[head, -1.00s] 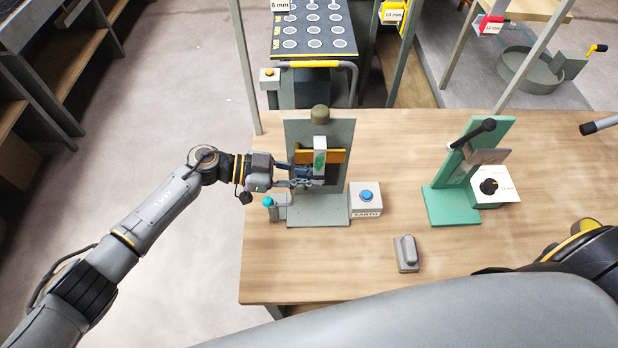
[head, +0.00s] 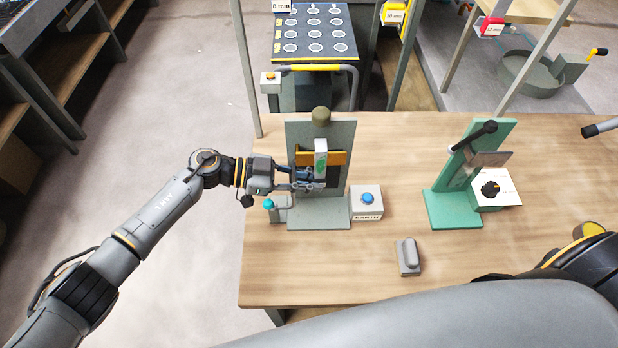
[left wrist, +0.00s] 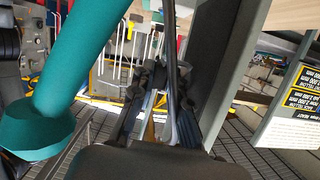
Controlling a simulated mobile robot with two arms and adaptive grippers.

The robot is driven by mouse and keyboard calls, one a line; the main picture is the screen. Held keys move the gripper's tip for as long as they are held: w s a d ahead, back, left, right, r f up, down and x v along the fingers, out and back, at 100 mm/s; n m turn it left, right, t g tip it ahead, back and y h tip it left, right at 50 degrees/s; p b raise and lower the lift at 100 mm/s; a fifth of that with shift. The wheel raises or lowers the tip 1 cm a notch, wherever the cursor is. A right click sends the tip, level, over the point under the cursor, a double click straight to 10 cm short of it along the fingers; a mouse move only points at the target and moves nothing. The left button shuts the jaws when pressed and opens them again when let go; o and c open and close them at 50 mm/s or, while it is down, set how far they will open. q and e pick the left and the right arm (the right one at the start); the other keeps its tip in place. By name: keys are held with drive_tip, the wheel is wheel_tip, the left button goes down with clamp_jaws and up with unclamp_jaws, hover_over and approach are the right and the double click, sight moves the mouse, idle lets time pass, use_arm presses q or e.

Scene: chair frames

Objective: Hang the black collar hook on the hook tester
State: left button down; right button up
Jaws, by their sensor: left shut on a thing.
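The grey upright stand (head: 302,130), with an orange cross bar (head: 337,158), stands on the wooden table; I take it for the hook tester. A white block (head: 320,146) with a green face is on its front. My left gripper (head: 318,181) reaches in from the left, just in front of the stand and below the bar. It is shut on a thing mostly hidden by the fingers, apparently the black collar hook. In the left wrist view, a thin dark shape (left wrist: 173,60) rises by the fingers (left wrist: 157,108). Whether it touches the tester is unclear. My right gripper is out of view.
A teal-knobbed post (head: 269,205) stands close beside my left gripper; its teal shaft is large in the left wrist view (left wrist: 85,50). A box with a blue button (head: 367,211), a grey switch (head: 408,257) and a green stand (head: 452,208) are to the right.

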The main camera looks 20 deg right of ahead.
use_arm(q)
drive_tip(key=shift+f+b, duration=0.4)
drive_tip(key=shift+f, duration=0.3)
drive_tip(key=c, duration=1.2)
unclamp_jaws()
drive_tip(key=shift+p+v, duration=1.2)
drive_tip(key=shift+v, duration=2.85)
drive_tip(key=shift+d, duration=0.1)
